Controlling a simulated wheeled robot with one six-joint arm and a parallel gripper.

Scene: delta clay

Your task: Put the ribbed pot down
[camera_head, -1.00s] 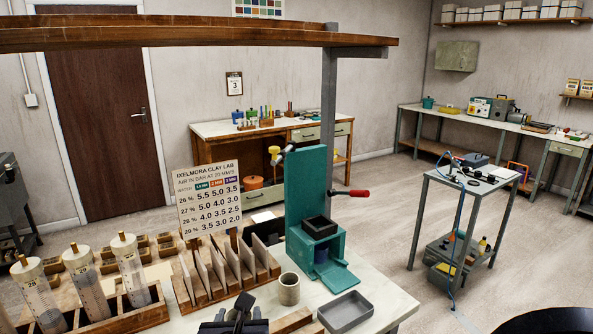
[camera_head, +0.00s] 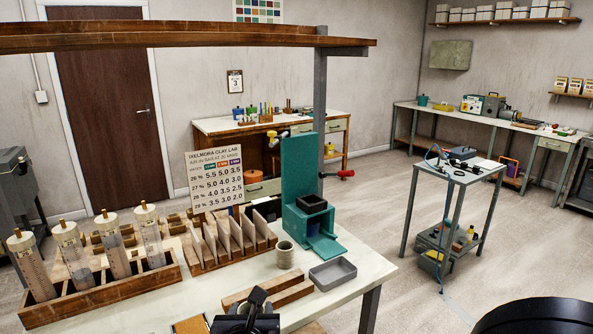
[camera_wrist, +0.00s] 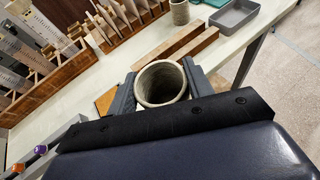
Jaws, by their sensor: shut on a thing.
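The ribbed pot (camera_wrist: 160,84) is a grey-beige, open-topped clay cylinder, seen from above in the wrist view. My gripper (camera_wrist: 161,88) is shut on it, with one dark finger on each side. Its mouth faces the camera, and its lower part and base are hidden, so I cannot tell whether it touches the table.
A similar small pot (camera_head: 285,255) stands on the table beside a grey tray (camera_head: 333,273) and the teal press (camera_head: 298,180). Wooden bars (camera_head: 268,293) lie just beyond my gripper. A slotted wooden rack (camera_head: 228,243) and a rack of syringes (camera_head: 100,285) stand at left.

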